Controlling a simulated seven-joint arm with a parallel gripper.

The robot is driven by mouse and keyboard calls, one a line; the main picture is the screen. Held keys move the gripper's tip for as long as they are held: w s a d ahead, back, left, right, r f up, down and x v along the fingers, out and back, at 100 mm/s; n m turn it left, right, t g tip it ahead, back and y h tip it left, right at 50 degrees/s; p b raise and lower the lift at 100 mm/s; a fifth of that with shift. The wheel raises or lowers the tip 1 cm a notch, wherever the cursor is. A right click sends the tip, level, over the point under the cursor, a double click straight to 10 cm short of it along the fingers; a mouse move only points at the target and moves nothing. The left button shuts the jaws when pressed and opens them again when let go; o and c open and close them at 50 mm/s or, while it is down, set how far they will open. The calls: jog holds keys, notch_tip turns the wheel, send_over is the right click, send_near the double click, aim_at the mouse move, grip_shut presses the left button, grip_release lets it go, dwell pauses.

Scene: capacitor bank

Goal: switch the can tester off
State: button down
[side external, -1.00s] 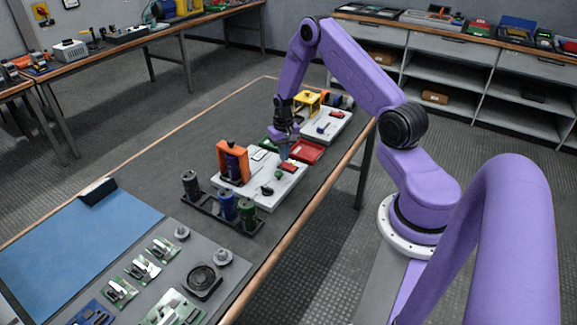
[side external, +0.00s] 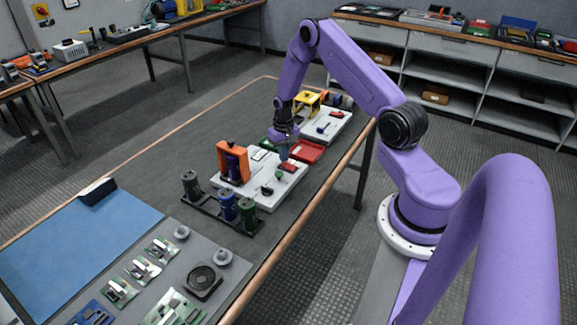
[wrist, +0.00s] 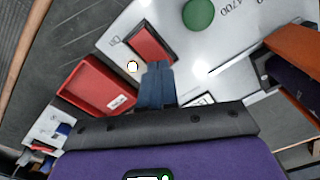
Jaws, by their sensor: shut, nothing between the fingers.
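The can tester (side external: 258,195) is a pale flat box on the bench. An orange frame (side external: 222,160) on it holds a dark purple can (side external: 233,165). Its red rocker switch (side external: 289,167) sits in a dark surround near the far end, and the switch also shows in the wrist view (wrist: 152,42). A small pale lamp (wrist: 132,66) and a green round knob (wrist: 198,14) flank the switch. My gripper (side external: 284,156) is shut and empty, just above the tester beside the switch. In the wrist view its blue fingertips (wrist: 157,68) end near the switch's edge; contact cannot be told.
A red tray (side external: 307,152) lies just beyond the tester. A second pale unit with a yellow frame (side external: 306,102) stands farther back. A dark rack with several cans (side external: 228,206) stands in front. A blue mat (side external: 80,240) and circuit boards lie nearer.

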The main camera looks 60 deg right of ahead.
jog(key=shift+f, duration=0.8)
dwell(0.4)
jog(key=shift+r, duration=3.55)
